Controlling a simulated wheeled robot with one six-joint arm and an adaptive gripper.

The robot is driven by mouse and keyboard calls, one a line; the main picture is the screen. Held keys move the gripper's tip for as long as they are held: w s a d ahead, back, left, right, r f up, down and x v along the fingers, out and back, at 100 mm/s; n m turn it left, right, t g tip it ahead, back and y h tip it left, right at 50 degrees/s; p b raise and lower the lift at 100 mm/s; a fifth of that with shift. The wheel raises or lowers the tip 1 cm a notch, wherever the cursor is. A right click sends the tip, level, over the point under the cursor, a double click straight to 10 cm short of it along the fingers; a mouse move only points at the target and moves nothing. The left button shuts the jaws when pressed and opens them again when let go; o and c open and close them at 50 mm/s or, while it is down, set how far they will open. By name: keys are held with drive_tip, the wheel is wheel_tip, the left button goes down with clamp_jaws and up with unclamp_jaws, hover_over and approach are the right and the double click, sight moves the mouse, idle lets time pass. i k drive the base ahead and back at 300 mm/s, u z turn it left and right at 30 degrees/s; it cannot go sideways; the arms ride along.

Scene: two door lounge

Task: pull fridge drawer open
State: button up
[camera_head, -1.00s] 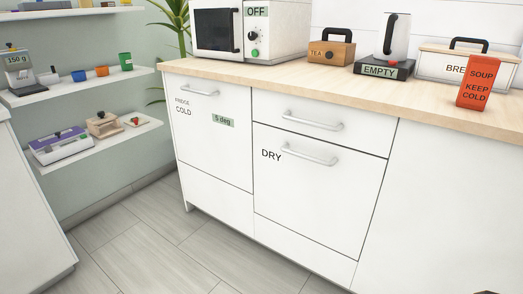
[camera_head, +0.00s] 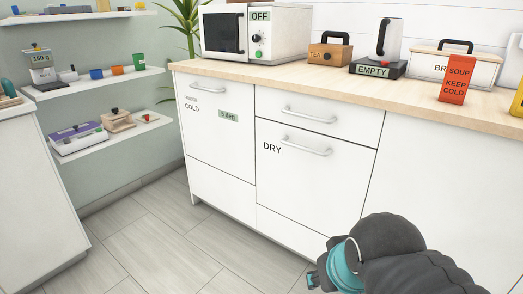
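The fridge drawer (camera_head: 218,150) is the white front at the left of the counter, marked "FRIDGE COLD", with a "5 deg" label (camera_head: 228,116). It is closed, flush with the cabinet. Its silver bar handle (camera_head: 208,89) runs along its top edge. My arm shows at the bottom right, dark grey with a teal ring. Only a small part of my gripper (camera_head: 314,281) shows at the bottom edge, well to the right of and below the fridge handle. Its fingers are mostly hidden or out of frame.
A "DRY" drawer (camera_head: 310,185) and a smaller drawer (camera_head: 345,128) beside the fridge are closed. On the counter (camera_head: 300,78) stand a microwave (camera_head: 285,35), a tea box, a kettle and an orange soup carton (camera_head: 457,80). The floor (camera_head: 150,235) in front is clear.

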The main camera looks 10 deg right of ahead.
sight(218, 116)
drive_tip(key=u, duration=0.7)
drive_tip(key=i, duration=0.85)
